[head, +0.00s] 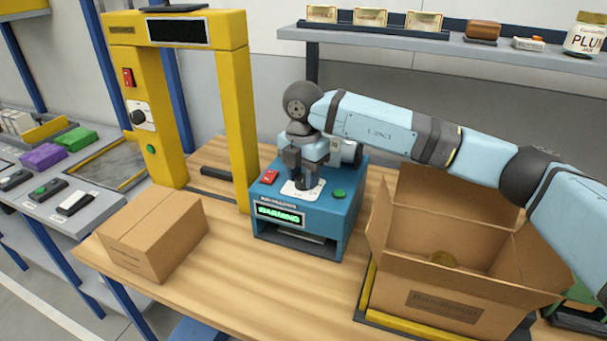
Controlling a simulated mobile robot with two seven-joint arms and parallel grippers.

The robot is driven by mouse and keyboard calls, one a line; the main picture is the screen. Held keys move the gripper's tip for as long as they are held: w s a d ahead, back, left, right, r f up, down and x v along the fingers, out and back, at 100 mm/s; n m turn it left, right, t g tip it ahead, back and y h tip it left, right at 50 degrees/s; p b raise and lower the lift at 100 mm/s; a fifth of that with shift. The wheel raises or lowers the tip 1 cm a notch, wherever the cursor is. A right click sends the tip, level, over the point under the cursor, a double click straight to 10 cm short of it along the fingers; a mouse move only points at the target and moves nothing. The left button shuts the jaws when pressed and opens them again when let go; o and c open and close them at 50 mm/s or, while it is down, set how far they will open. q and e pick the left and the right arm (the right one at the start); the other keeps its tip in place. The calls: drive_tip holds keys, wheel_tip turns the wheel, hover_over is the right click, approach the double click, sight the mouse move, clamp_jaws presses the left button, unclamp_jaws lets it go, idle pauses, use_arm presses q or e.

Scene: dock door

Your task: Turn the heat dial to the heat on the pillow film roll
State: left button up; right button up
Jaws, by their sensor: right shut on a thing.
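A blue pillow machine (346,214) stands on the wooden table, with a lit green display (279,216) that seems to read WARMING. On its top is a white dial plate (290,190) whose heat dial is mostly hidden by my right gripper (303,180). This gripper comes down from above and is shut on the heat dial. The dial's pointer and scale cannot be read. A pale roll (350,152), apparently the film roll, shows partly behind the gripper at the machine's back; its heat marking cannot be read. My left gripper is not in view.
A red switch (269,177) and a green button (338,194) flank the dial. An open cardboard box (440,303) stands close on the right. A closed carton (155,235) and a yellow frame (237,120) stand left. A shelf (400,39) is behind.

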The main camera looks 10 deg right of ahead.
sight(303, 178)
drive_tip(key=shift+r+m, duration=0.1)
drive_tip(key=shift+m, duration=0.5)
drive_tip(key=o, duration=0.9)
wheel_tip(303, 178, up, 14)
drive_tip(key=shift+f, duration=0.1)
drive_tip(key=shift+f, duration=0.1)
